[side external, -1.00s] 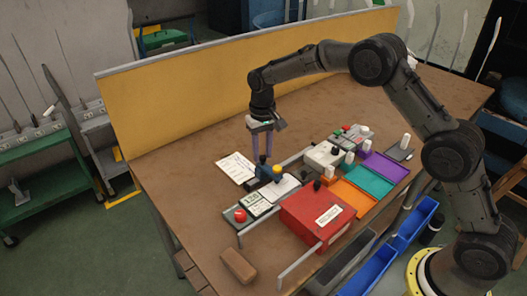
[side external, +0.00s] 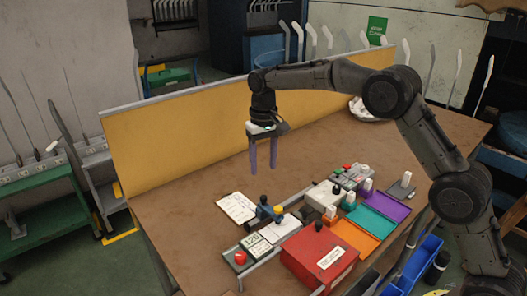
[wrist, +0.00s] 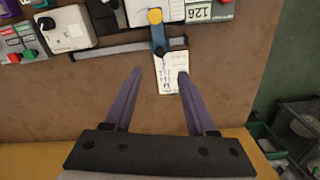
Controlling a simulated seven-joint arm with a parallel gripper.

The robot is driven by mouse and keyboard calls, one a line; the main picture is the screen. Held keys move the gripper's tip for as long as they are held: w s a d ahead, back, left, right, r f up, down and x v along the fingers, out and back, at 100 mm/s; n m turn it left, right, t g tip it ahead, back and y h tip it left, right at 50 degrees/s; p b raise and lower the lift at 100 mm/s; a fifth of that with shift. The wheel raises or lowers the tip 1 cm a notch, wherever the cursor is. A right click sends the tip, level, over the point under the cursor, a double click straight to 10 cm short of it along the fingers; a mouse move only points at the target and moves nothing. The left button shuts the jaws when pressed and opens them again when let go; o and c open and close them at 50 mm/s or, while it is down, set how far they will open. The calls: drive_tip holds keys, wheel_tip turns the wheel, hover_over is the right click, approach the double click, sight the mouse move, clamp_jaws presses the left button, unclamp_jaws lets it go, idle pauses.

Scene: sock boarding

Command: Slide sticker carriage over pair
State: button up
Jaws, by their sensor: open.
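The sticker carriage looks to be the blue slider with a yellow knob and a dark knob (side external: 265,211), on a grey rail; it also shows at the top of the wrist view (wrist: 158,32). A white flat piece (side external: 283,228) lies beside it, also in the wrist view (wrist: 172,9); I cannot tell whether it is the pair. My gripper (side external: 263,170) is open and empty, with its purple fingers pointing down above the carriage area, clear of it. In the wrist view my fingertips (wrist: 160,73) are apart, on either side of a paper sheet.
A written paper sheet (side external: 237,207) lies behind the rail. A counter reading 126 (side external: 256,244), a red button (side external: 240,257) and a red box (side external: 316,258) stand in front. Orange, teal and purple trays (side external: 378,222) lie right. A yellow panel (side external: 180,145) closes the back.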

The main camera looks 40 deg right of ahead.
wheel_tip(320, 180, up, 4)
drive_tip(key=shift+f, duration=0.1)
idle(0.4)
